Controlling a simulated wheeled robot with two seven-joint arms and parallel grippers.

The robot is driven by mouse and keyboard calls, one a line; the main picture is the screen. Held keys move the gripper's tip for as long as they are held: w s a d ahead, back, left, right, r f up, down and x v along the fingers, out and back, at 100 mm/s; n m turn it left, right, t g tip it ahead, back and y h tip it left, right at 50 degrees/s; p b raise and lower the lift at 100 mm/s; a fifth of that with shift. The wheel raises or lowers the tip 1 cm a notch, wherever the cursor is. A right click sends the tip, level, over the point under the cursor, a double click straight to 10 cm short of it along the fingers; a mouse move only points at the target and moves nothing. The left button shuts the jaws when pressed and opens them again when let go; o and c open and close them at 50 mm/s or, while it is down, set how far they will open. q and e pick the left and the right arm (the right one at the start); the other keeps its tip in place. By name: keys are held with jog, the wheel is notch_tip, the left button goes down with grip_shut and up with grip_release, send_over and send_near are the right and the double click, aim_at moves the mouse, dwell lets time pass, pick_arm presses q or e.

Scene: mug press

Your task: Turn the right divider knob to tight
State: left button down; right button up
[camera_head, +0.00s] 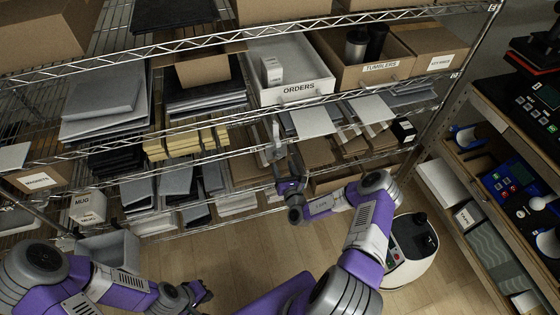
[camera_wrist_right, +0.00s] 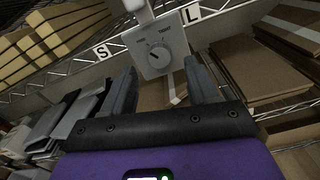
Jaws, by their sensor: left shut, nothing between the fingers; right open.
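The divider knob (camera_wrist_right: 159,53) is a round grey dial on a grey plate (camera_wrist_right: 172,69) hanging at the shelf edge, between an S label and an L label. "TIGHT" is at its upper right; the text at its upper left is too small to read. Its dark pointer mark appears to lean to the upper left. My right gripper (camera_wrist_right: 160,88) is open, its fingers either side below the knob and apart from it; it also shows at the shelf front in the head view (camera_head: 284,168). My left gripper (camera_head: 203,292) is shut and empty, low at the left.
Wire shelving holds folded cloths, an ORDERS bin (camera_head: 297,91) and a TUMBLERS box (camera_head: 381,68). Cardboard pieces (camera_wrist_right: 249,69) lie right of the knob, yellow stacks (camera_wrist_right: 62,32) to the left. A workbench (camera_head: 500,170) stands at the right. Some floor is clear.

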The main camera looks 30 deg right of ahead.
aim_at(279, 156)
jog(key=shift+b+x, duration=0.3)
jog(key=shift+x, duration=1.65)
jog(key=c, duration=1)
jog(key=shift+c, duration=0.2)
